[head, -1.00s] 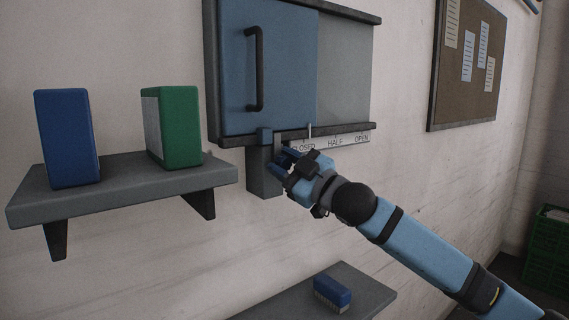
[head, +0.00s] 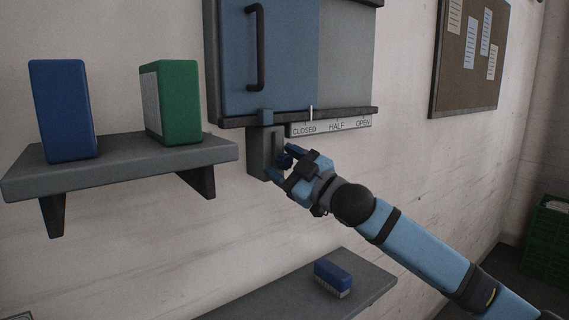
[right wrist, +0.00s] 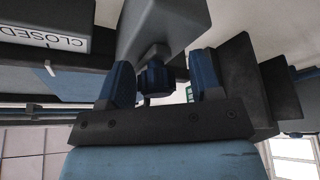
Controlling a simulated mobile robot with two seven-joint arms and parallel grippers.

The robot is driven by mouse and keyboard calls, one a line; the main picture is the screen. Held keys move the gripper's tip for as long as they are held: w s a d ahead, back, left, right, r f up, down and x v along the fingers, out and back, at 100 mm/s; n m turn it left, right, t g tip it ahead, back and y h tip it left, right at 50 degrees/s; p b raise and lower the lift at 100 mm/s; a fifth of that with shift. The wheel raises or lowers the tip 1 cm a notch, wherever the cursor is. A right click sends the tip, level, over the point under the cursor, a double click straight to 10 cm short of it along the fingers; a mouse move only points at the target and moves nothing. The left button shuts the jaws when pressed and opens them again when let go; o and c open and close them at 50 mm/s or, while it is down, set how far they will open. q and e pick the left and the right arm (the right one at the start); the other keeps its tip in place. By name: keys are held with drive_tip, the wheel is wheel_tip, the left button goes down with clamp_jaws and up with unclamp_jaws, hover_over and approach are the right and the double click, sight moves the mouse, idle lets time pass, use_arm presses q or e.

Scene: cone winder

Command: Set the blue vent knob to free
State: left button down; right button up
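The blue vent knob (head: 285,160) sits on the front of a grey box (head: 257,158) under the blue-doored cabinet. In the right wrist view the knob (right wrist: 156,78) hangs between my two blue fingers, below a grey housing (right wrist: 165,25). My right gripper (head: 281,161) is open around the knob. A gap shows on each side of the knob, so the fingers look apart from it. In the head view the fingers partly hide the knob, and I cannot read its setting. My left gripper is not in view.
The cabinet's blue door (head: 285,60) has a black handle, with a CLOSED/HALF/OPEN scale (head: 336,127) beneath. A shelf (head: 120,168) holds a blue box (head: 62,110) and a green box (head: 170,102). A notice board (head: 467,85) hangs right.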

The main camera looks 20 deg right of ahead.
drive_tip(key=shift+s, duration=0.1)
drive_tip(key=b+v, duration=0.4)
drive_tip(key=v, duration=0.9)
drive_tip(key=shift+s+d, duration=0.25)
drive_tip(key=shift+d, duration=0.05)
drive_tip(key=shift+f, duration=0.1)
